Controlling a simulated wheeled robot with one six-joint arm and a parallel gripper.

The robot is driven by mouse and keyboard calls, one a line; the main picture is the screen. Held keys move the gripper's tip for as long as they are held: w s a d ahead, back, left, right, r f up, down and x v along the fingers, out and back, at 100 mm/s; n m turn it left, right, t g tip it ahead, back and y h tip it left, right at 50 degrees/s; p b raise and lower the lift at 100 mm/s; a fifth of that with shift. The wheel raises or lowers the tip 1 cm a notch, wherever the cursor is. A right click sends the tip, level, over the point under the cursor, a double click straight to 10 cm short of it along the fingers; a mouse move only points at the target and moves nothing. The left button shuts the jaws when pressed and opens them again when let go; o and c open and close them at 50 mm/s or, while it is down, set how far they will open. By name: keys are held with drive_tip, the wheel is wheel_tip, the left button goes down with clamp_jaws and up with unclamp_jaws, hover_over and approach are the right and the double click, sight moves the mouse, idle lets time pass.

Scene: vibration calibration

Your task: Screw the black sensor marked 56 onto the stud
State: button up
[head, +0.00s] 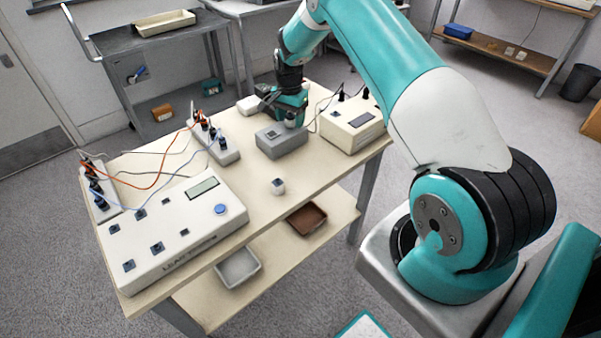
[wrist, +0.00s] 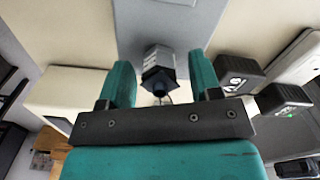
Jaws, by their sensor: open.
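My gripper (head: 291,112) hangs over the grey block (head: 283,141) at the back middle of the table. In the wrist view my gripper (wrist: 160,64) is open, with one teal finger on each side of a small dark and silver hexagonal piece (wrist: 158,67). Gaps show between this piece and both fingers. It appears to stand on the grey surface of the block (wrist: 172,22). I cannot read a number on it, so I cannot tell whether it is the sensor marked 56. The stud cannot be made out.
A beige box with a display (head: 352,123) stands right of the block. A strip with cables (head: 214,142) stands left. A large white console (head: 172,232) fills the table's front left. A small white cube with a dark top (head: 278,187) stands in otherwise clear front space.

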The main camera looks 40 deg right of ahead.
drive_tip(key=c, duration=1)
drive_tip(key=m, duration=0.3)
drive_tip(key=shift+m, duration=0.3)
drive_tip(key=shift+c, duration=0.2)
drive_tip(key=m, duration=0.3)
drive_tip(key=shift+m, duration=0.4)
drive_tip(key=shift+m, duration=0.3)
drive_tip(key=m, duration=0.3)
drive_tip(key=shift+m, duration=0.4)
clamp_jaws()
